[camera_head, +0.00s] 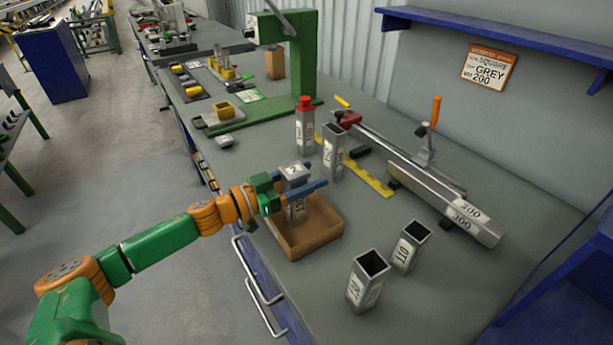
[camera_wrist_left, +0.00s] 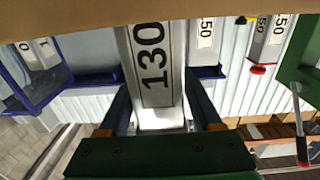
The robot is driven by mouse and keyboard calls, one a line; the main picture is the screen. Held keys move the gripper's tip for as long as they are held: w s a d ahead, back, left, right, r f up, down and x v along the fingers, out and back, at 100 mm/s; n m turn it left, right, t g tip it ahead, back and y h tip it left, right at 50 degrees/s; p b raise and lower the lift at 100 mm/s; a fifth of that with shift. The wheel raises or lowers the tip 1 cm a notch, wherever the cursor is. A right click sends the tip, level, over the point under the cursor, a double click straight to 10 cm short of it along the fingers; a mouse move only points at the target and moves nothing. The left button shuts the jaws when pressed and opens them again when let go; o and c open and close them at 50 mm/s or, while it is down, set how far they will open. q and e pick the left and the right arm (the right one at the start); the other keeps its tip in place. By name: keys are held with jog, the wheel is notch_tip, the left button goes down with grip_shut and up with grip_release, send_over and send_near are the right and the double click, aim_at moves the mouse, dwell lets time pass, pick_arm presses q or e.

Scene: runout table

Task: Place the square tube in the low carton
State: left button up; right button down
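A grey square tube (camera_head: 297,209) with a label stands upright in my left gripper. In the left wrist view the tube (camera_wrist_left: 155,60) reads 130. My left gripper (camera_head: 300,190) has its blue fingers on either side of the tube, and both look in contact with it. The low carton (camera_head: 311,241) is a shallow brown open box at the table's near edge. The tube's lower end is inside the carton's outline, below rim height; whether it rests on the floor I cannot tell. The carton's brown wall also fills the top of the left wrist view (camera_wrist_left: 60,20). My right gripper is not in view.
Two open grey tubes (camera_head: 367,281) (camera_head: 408,246) stand right of the carton. Behind it stand a red-topped tube (camera_head: 305,130) and another open tube (camera_head: 333,155). A long tube (camera_head: 448,206) lies near a yellow strip (camera_head: 369,177). The table's front right is clear.

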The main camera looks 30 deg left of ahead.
pick_arm(q)
jog(key=shift+o, duration=0.5)
jog(key=shift+r, duration=0.1)
jog(key=v, duration=0.5)
jog(key=shift+s+a, duration=0.15)
jog(key=shift+s, duration=0.2)
jog(key=p, duration=0.3)
send_near(286, 184)
jog(key=x, duration=0.3)
jog(key=shift+a, duration=0.1)
